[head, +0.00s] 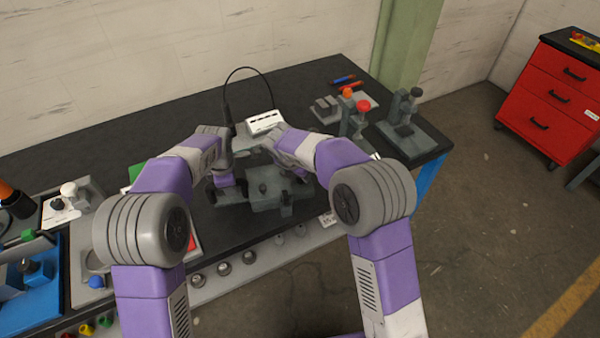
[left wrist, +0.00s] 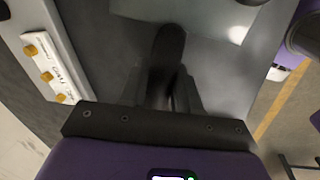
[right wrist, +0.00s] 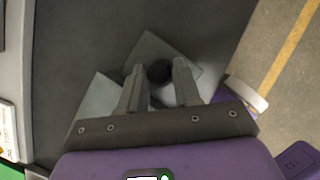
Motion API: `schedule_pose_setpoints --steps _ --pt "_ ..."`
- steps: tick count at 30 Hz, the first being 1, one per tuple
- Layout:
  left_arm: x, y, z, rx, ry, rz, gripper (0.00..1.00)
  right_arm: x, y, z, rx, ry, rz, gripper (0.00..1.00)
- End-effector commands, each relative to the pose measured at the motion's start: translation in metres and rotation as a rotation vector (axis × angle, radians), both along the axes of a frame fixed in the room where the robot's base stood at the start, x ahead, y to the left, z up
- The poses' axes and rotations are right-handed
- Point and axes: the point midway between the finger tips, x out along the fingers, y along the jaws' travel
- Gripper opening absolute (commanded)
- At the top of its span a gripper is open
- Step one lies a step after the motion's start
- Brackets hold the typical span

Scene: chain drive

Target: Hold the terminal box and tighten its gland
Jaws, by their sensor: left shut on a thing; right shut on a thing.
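A grey block-like body (head: 278,192), which looks like the terminal box, sits on the dark bench between my arms in the head view, with a dark knob on top. My left gripper (left wrist: 169,80) is shut on a dark rounded part (left wrist: 170,42) above a grey surface in the left wrist view. My right gripper (right wrist: 158,75) is shut on a dark round part (right wrist: 160,69) beside grey plates (right wrist: 165,48) in the right wrist view. Which of these parts is the gland I cannot tell. My wrists hide much of the work area in the head view.
A black cable (head: 245,69) arches up behind my wrists near a white labelled block (head: 264,122). Trays and small parts crowd the left. The back left of the bench is clear.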

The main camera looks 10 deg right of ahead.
Motion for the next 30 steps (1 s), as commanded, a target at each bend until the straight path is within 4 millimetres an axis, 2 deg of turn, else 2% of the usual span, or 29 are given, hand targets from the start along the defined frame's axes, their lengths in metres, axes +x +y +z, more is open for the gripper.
schedule_pose_setpoints --steps 11,30 --pt "0.0003 -0.0005 0.0006 -0.001 -0.002 0.0 0.0 0.0013 0.0011 0.0003 0.0 0.0 -0.136 0.02" --pt "0.0002 -0.0006 0.0004 -0.001 -0.001 0.0 0.0 0.0053 0.0023 0.0006 0.002 -0.003 -0.726 0.02"
